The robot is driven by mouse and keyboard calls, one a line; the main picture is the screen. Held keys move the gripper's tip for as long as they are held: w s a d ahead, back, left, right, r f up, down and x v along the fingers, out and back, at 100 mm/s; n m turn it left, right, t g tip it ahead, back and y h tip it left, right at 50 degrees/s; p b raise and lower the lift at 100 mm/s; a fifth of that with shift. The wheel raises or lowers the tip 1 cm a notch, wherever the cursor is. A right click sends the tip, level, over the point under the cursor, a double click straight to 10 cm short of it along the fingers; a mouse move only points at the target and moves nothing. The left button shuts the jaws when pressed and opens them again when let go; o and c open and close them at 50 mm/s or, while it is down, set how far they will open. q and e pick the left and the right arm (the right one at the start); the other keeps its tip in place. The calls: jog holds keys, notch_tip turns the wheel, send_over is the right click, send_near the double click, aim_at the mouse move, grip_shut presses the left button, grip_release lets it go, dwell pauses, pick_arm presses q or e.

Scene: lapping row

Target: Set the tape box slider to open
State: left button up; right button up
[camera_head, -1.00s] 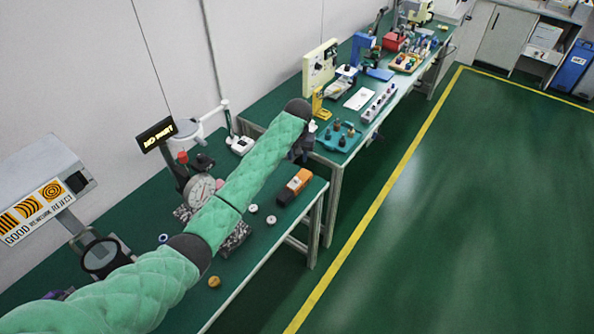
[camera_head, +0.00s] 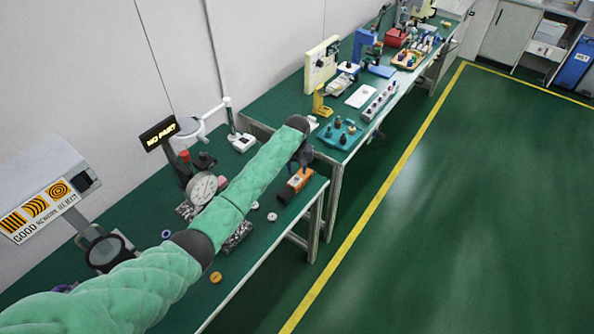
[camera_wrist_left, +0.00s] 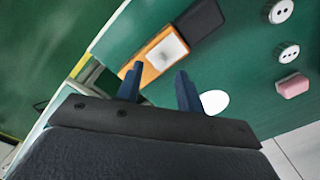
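The tape box is an orange and black block (camera_head: 284,194) on the near green bench, close to its right edge. In the left wrist view its orange part (camera_wrist_left: 150,72) carries a pale grey slider plate (camera_wrist_left: 172,46), and its black part (camera_wrist_left: 200,20) is at the far end. I cannot tell the slider's setting. My left gripper (camera_head: 302,166) is just above the orange end in the head view and hides part of it. My right gripper is not in view.
A dial gauge (camera_head: 203,187) on a speckled block stands left of the box. Small round pieces (camera_head: 272,216) lie nearby. A pink block (camera_wrist_left: 292,86) shows in the wrist view. A second bench (camera_head: 335,150) with several fixtures stands beyond. The floor at right is clear.

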aim_at(297, 175)
pick_arm(q)
jog(key=shift+f+p, duration=0.4)
jog(key=shift+f, duration=1.05)
grip_shut()
jog(key=shift+w, duration=0.1)
